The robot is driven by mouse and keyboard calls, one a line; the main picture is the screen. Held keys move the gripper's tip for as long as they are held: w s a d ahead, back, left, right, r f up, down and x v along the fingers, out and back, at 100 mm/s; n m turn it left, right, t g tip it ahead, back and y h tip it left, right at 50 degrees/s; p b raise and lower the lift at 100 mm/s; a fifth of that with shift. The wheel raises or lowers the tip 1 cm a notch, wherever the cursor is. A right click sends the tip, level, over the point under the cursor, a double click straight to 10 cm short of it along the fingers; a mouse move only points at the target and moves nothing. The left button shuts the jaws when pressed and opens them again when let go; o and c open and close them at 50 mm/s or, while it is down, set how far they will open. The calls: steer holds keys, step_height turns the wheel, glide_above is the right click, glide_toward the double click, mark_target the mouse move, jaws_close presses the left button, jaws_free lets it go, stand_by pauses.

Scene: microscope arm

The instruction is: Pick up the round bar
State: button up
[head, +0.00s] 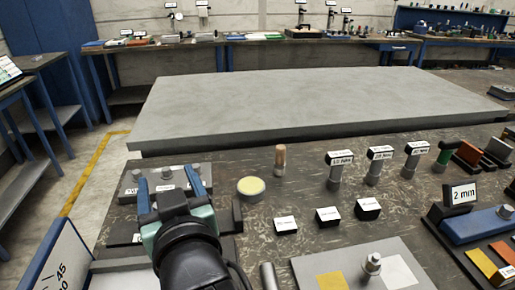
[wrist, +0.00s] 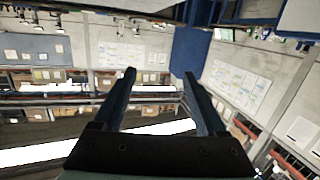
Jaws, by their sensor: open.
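A grey metal round bar (head: 268,276) shows at the bottom edge of the head view, just right of my arm; its lower part is cut off by the frame. A small upright peg with a tan top (head: 280,158) stands farther back on the dark bench; I cannot tell if it is also a bar. My gripper (head: 167,180) is open, raised over the left of the bench, its two blue fingers apart. It also shows empty in the wrist view (wrist: 159,76), where neither bar nor peg is seen.
A round pale-yellow-topped piece (head: 251,187) sits right of my gripper. Black labelled blocks (head: 327,215) and upright labelled posts (head: 339,169) stand to the right. A grey plate (head: 345,270) with coloured squares lies in front. A large grey slab (head: 300,100) lies behind.

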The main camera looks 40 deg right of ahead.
steer(key=s+d+f+m+g+y+p, duration=0.1)
steer(key=s+d+f+g+p, duration=0.2)
steer(key=s+p, duration=0.35)
steer(key=s+d+f+m+g+y+p, duration=0.1)
steer(key=s+f+g+p, duration=0.35)
steer(key=s+p, duration=0.2)
steer(key=s+d+f+m+g+p, duration=0.1)
steer(key=s+d+f+g+p, duration=0.2)
steer(key=s+p, duration=0.35)
steer(key=shift+g, duration=0.65)
steer(key=x, duration=0.3)
steer(key=a+x, duration=0.1)
steer(key=x, duration=0.2)
steer(key=shift+w+a+f, duration=0.15)
steer(key=shift+a+f, duration=0.05)
steer(key=shift+f, duration=0.05)
steer(key=shift+x, duration=3)
steer(key=shift+w, duration=0.15)
jaws_close()
steer(key=shift+y, duration=0.3)
